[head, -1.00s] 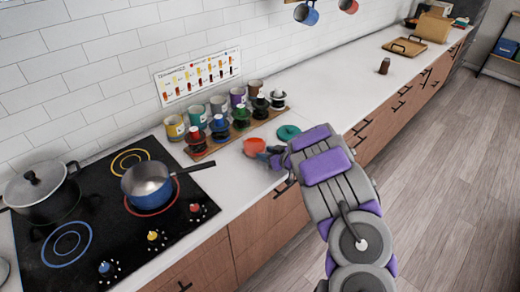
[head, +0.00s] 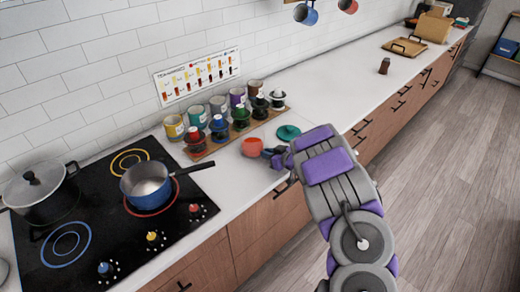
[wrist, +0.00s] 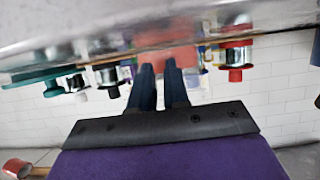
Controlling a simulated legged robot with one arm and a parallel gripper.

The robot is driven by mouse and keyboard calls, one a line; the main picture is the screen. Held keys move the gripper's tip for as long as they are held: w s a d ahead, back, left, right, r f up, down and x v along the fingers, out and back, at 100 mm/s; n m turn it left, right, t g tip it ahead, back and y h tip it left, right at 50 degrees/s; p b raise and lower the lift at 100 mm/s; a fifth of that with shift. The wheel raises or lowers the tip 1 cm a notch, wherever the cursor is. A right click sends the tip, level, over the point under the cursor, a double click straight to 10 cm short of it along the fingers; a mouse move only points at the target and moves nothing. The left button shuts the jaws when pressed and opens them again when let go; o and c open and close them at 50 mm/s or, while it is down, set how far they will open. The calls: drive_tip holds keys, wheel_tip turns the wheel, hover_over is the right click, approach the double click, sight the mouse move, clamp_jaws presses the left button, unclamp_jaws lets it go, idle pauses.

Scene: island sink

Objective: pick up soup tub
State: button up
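The soup tub seems to be the small red-orange tub (head: 252,147) on the white counter, in front of the wooden rack. In the wrist view it shows as a blurred orange patch (wrist: 167,58) just past the fingertips. My gripper (head: 271,153) is at the right side of the tub, very close to it. In the wrist view my gripper's two dark fingers (wrist: 159,66) stand nearly parallel with a narrow gap. The blur hides whether the tub's wall is between them.
A wooden rack (head: 209,146) with several paint-like tins and dark, coloured-top pots stands behind the tub. A teal lid (head: 288,132) lies to the right. The stove with a blue saucepan (head: 147,183) is left. Counter farther right is mostly clear.

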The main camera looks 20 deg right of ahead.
drive_tip(key=o, duration=0.4)
drive_tip(key=shift+d, duration=0.5)
drive_tip(key=o, duration=0.6)
drive_tip(key=shift+a, duration=0.5)
drive_tip(key=o, duration=0.5)
drive_tip(key=shift+d, duration=0.15)
drive_tip(key=shift+o, duration=0.2)
drive_tip(key=shift+d, duration=0.25)
drive_tip(key=shift+s, duration=0.1)
